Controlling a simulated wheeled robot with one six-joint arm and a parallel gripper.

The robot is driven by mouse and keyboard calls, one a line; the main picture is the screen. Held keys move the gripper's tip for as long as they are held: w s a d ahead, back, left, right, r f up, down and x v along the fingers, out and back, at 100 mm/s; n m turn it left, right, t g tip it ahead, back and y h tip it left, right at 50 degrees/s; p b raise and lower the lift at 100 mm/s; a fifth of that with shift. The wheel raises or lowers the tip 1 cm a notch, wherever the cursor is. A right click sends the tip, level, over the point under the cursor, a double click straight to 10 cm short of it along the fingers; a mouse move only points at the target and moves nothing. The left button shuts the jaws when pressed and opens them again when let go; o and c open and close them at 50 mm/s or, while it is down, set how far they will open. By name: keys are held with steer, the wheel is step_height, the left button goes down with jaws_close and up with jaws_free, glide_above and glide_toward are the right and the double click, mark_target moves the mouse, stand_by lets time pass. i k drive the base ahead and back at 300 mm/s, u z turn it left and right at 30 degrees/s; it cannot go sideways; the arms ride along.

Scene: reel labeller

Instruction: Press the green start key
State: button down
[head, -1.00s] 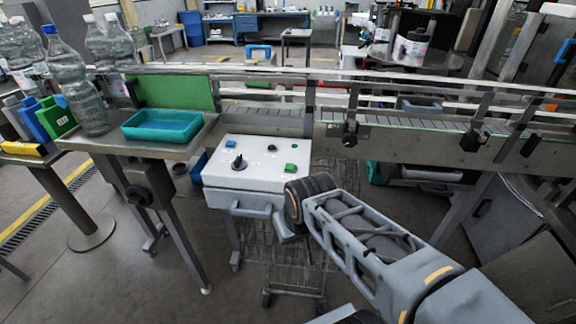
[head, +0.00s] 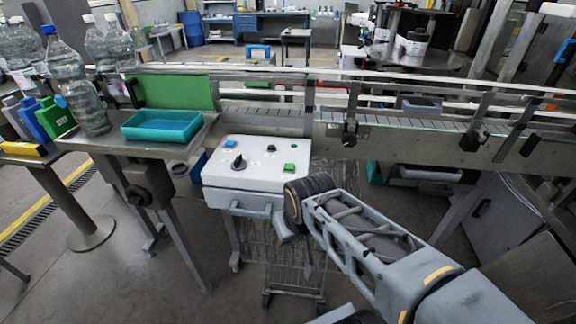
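The green start key (head: 290,168) is a small square key on the right side of the top of a white control box (head: 225,172). A blue key (head: 230,144), a black rotary knob (head: 239,162) and a small dark button (head: 271,148) share that top. My arm reaches in from the lower right, and its wrist stands at the box's right front corner, just below the green key in the picture. My gripper (head: 288,232) shows only in part, pointing down in front of the box; its fingers cannot be made out.
A conveyor (head: 420,142) with rails runs behind the box. A steel table (head: 185,148) at left carries a teal tray (head: 160,138) and large clear bottles (head: 72,80). A wire cart (head: 285,275) stands below the box. The air above the box is clear.

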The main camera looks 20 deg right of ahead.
mark_target(289, 167)
steer(key=u, duration=0.05)
steer(key=k, duration=0.5)
steer(key=u, duration=1.1)
steer(key=i, duration=1)
steer(key=z, duration=1.75)
